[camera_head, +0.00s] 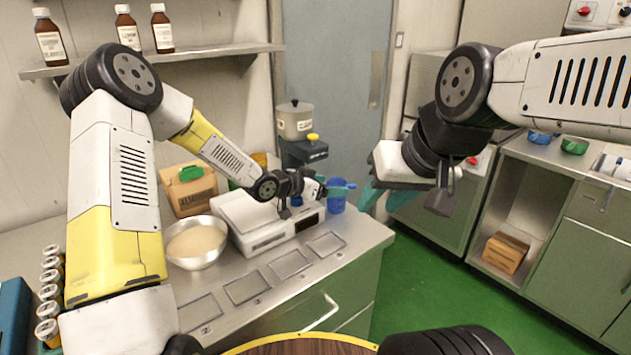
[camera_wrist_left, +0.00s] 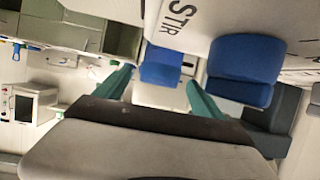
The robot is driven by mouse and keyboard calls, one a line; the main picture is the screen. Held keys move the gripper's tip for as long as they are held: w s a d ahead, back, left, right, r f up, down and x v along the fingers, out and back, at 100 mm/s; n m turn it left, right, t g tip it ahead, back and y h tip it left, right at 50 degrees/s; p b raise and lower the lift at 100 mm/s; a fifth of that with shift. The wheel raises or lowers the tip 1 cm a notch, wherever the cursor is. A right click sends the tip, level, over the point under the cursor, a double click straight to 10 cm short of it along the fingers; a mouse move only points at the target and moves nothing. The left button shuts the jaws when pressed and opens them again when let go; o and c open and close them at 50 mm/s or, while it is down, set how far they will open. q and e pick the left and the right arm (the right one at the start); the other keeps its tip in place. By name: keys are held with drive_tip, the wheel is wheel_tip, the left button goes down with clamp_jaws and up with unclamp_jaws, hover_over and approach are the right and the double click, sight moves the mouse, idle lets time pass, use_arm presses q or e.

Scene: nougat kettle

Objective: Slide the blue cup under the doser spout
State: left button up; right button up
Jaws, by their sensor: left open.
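The blue cup (camera_head: 336,204) stands near the counter's right end, just right of the white machine. My left gripper (camera_head: 338,188) is open above and beside it. In the left wrist view, a blue shape (camera_wrist_left: 160,67) shows between its teal fingers (camera_wrist_left: 160,93), and a larger blue shape (camera_wrist_left: 240,70) lies beyond the right finger; I cannot tell which is the cup. No grip on either shows. The doser appears to be the dark unit (camera_head: 303,152) with a yellow knob, behind the cup; its spout is not clear. My right gripper (camera_head: 386,198) is empty, its teal fingers apart.
The white machine (camera_head: 262,226), marked STIR in the wrist view, stands left of the cup, with a small blue part on it. A metal bowl (camera_head: 196,258) and a cardboard box (camera_head: 187,190) are farther left. Flat marked squares (camera_head: 289,263) lie bare along the counter front.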

use_arm(q)
drive_tip(key=shift+x, duration=1.3)
